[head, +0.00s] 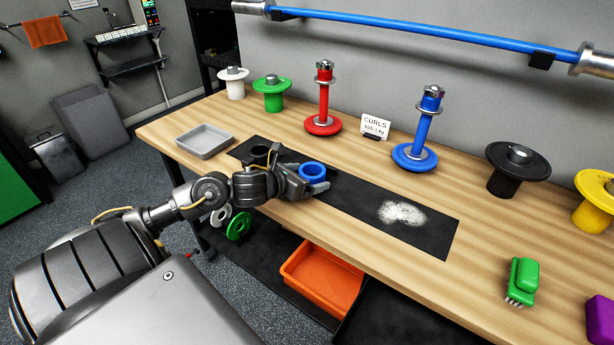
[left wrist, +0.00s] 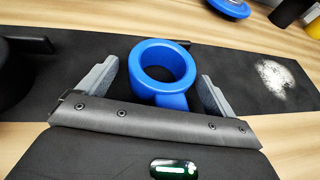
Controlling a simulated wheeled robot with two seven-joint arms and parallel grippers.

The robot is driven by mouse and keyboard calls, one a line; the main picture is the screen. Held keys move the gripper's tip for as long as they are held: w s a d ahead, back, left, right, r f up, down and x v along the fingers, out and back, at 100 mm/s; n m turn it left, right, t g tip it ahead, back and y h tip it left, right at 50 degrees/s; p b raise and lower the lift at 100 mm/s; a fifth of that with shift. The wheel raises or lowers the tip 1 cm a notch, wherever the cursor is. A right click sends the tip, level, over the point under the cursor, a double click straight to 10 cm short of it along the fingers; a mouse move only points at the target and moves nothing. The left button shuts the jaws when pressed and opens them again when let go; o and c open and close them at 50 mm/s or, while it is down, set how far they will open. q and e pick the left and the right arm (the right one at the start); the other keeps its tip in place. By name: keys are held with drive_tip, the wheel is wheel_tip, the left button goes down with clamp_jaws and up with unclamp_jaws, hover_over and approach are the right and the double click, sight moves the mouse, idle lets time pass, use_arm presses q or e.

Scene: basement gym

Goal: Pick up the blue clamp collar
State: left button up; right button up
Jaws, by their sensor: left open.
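The blue clamp collar (head: 313,177) is a thick ring with a block-like lug, on the black mat (head: 345,203) on the wooden bench. In the left wrist view the collar (left wrist: 172,100) lies between the two grey fingers, with dark gaps visible on both sides. My left gripper (head: 308,184) is open around the collar, one finger on each side; in the left wrist view the gripper (left wrist: 159,76) holds nothing. The collar's lower part is partly hidden by the gripper body. My right gripper is not in view.
A black collar (head: 259,152) sits on the mat behind my left wrist. A grey tray (head: 205,153) is at the bench's left end. Red (head: 323,128) and blue (head: 413,157) upright posts stand behind the mat. A white chalk patch (head: 401,213) lies on the mat to the right.

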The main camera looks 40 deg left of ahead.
use_arm(q)
drive_tip(key=c, duration=1.2)
drive_tip(key=shift+r, duration=0.1)
drive_tip(key=shift+r, duration=0.1)
